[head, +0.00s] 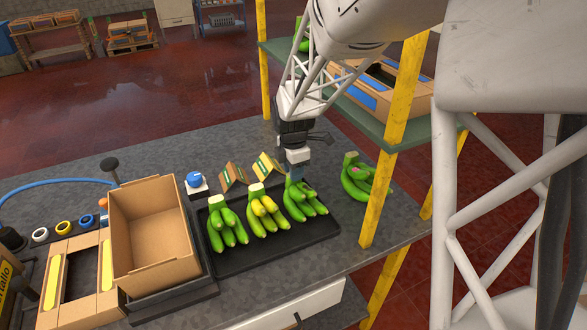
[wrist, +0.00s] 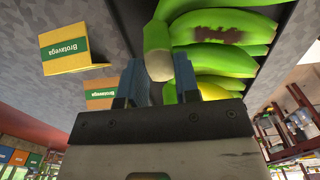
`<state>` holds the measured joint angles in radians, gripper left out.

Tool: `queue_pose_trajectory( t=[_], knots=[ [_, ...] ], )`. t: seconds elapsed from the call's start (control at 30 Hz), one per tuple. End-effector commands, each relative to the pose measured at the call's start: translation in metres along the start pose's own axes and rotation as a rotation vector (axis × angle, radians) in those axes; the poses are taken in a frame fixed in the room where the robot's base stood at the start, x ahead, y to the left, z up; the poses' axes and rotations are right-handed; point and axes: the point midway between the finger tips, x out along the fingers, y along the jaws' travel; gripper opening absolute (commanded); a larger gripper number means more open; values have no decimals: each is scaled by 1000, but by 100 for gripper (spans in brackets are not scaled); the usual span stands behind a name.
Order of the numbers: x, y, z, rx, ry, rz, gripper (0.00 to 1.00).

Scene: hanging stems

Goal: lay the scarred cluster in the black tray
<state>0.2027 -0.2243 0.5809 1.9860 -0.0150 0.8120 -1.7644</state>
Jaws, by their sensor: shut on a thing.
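The scarred cluster (head: 307,204) is a bunch of green bananas at the right end of the black tray (head: 284,256). In the wrist view, a dark brown scar marks one finger of this cluster (wrist: 225,36). My gripper (head: 296,174) is above the cluster's crown, its blue fingers shut on the pale-ended stem. These fingers also show in the wrist view (wrist: 158,74), one on each side of the stem. The cluster is in or just above the tray; I cannot tell whether its underside touches. Two other clusters (head: 227,226) (head: 262,208) lie to its left in the tray, the nearer one yellower.
Another green cluster (head: 356,180) lies on the grey table right of the tray, beside a yellow post (head: 380,190). An open cardboard box (head: 150,225) stands left of the tray. Two small folded cards (head: 233,176) (head: 267,165) stand behind it. A blue-topped device (head: 195,182) stands behind too.

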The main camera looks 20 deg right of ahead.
Motion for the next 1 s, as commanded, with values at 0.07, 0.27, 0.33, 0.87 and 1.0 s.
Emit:
queue_pose_trajectory(
  t=[0.07, 0.27, 0.33, 0.87, 1.0],
  knots=[
    [0, 0, 0, 0, 0, 1, 0],
    [2, 0, 0, 0, 0, 1, 36],
    [2, 0, 0, 0, 0, 1, 46],
    [-3, 0, 0, 0, 0, 1, 59],
    [-14, 0, 0, 0, 0, 1, 59]
  ],
)
